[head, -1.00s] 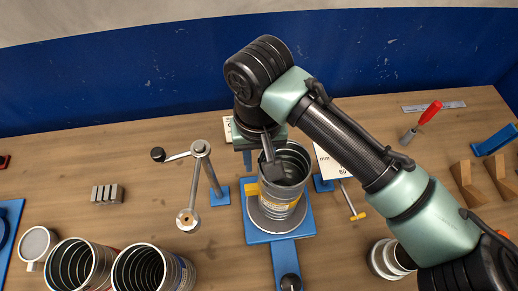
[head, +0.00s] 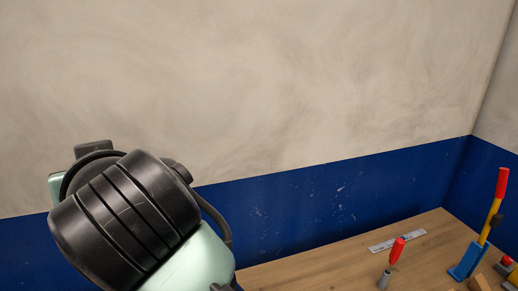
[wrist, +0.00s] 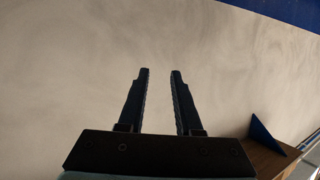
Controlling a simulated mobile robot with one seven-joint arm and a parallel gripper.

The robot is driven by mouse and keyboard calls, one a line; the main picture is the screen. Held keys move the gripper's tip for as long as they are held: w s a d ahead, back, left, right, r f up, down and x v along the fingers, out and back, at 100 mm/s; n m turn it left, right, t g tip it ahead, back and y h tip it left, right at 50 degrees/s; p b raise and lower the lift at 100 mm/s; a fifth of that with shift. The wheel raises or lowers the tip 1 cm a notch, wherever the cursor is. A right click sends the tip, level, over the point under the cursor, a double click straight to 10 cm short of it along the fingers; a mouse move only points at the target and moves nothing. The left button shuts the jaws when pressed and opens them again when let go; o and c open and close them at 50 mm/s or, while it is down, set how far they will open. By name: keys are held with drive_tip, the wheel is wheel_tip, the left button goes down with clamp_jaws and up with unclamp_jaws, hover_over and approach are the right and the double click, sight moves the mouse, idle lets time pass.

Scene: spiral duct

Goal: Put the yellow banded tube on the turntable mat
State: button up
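My gripper (wrist: 160,75) shows in the wrist view with its two dark fingers apart and nothing between them. It points at a plain wall. In the head view my arm fills the lower left, and the fingers cannot be made out there. The yellow banded tube and the turntable mat are in neither view now.
The bench (head: 340,266) shows at the lower right of the head view. On it are a red-handled tool (head: 396,252), a steel ruler (head: 397,240) and a blue stand with a red-and-yellow handle (head: 466,263). The wall (head: 300,90) behind has a blue lower band.

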drive_tip(key=s+d+r+m+t+y, duration=0.1)
drive_tip(key=d+r+t, duration=0.25)
drive_tip(key=r, duration=0.35)
drive_tip(key=d+r+t+y, duration=0.1)
drive_tip(key=d+r+t, duration=0.1)
drive_tip(key=r+t, duration=0.35)
drive_tip(key=s+d+r+m+t+h, duration=0.3)
drive_tip(key=d+h, duration=0.3)
drive_tip(key=d, duration=0.2)
drive_tip(key=s+d+r+m+t+h, duration=0.3)
drive_tip(key=s+d+r+t+h, duration=0.1)
drive_tip(key=d, duration=0.4)
drive_tip(key=shift+s+r+t+h, duration=0.2)
drive_tip(key=shift+r+t+h, duration=0.1)
drive_tip(key=shift+r+h, duration=0.65)
drive_tip(key=shift+d+f, duration=0.1)
drive_tip(key=shift+f, duration=0.1)
